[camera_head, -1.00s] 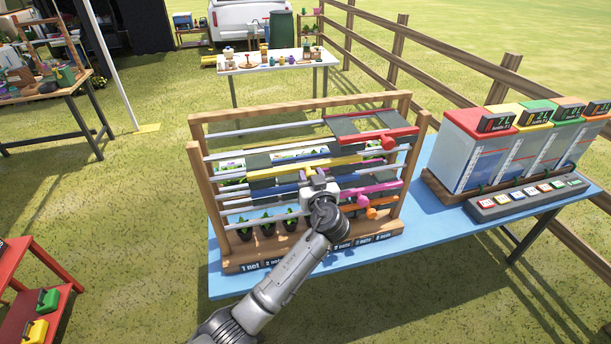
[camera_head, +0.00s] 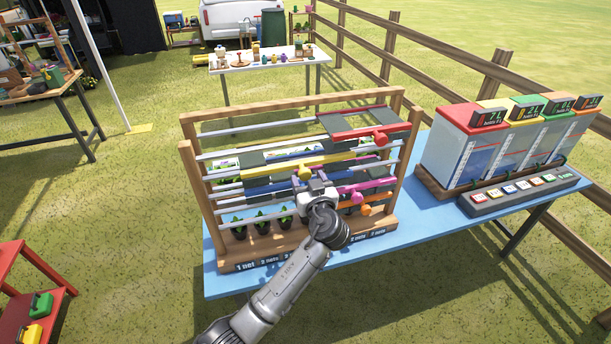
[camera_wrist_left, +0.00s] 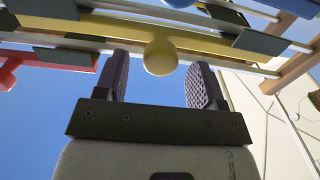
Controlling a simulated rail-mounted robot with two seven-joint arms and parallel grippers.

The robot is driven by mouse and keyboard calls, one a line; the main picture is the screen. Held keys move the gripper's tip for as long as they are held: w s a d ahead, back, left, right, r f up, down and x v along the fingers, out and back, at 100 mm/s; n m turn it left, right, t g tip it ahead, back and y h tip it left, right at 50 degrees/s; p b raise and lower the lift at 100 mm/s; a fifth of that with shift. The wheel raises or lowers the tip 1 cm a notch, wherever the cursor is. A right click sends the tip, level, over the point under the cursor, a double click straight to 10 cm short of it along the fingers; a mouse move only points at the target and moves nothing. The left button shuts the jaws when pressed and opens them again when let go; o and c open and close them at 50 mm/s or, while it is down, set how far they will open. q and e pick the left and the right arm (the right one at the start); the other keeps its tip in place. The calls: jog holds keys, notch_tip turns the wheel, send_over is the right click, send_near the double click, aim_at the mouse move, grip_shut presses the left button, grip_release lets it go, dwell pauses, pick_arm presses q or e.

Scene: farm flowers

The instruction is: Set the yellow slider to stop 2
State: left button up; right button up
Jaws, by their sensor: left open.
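The yellow slider (camera_head: 285,166) is a flat yellow bar on a rail of the wooden rack, with a round yellow knob (camera_head: 304,172) facing me. My left gripper (camera_head: 316,186) is just below and in front of this knob. In the left wrist view the yellow knob (camera_wrist_left: 160,57) appears between and just beyond the two fingertips. The left gripper (camera_wrist_left: 156,75) is open, with a gap on both sides of the knob. Labels (camera_head: 270,260) reading "1 net", "2 nets" and more run along the rack base; my arm hides some. My right gripper is out of view.
Red (camera_head: 368,134), blue, pink (camera_head: 357,197) and orange (camera_head: 366,209) sliders share the rack (camera_head: 187,170). Potted plants stand behind the lower rails. Colored-lid tanks (camera_head: 455,150) and a button panel (camera_head: 518,190) stand right on the blue table (camera_head: 225,285).

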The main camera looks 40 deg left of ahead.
pick_arm(q)
jog(key=b+v, duration=0.1)
jog(key=v, duration=1)
dwell(0.3)
jog(key=s+d+f+m+h, duration=0.6)
jog(key=s+m+h, duration=0.3)
jog(key=m+h, duration=0.3)
jog(key=s+a+f+g+h, duration=0.1)
jog(key=s+f+g, duration=0.3)
jog(key=s+f, duration=0.8)
jog(key=s+a+f+g+h, duration=0.15)
jog(key=s+f+g, duration=0.4)
jog(key=s, duration=0.95)
notch_tip(320, 180, up, 26)
jog(key=t+p, duration=0.1)
jog(key=p, duration=2.7)
jog(key=shift+s+t, duration=0.25)
jog(key=shift+t, duration=0.1)
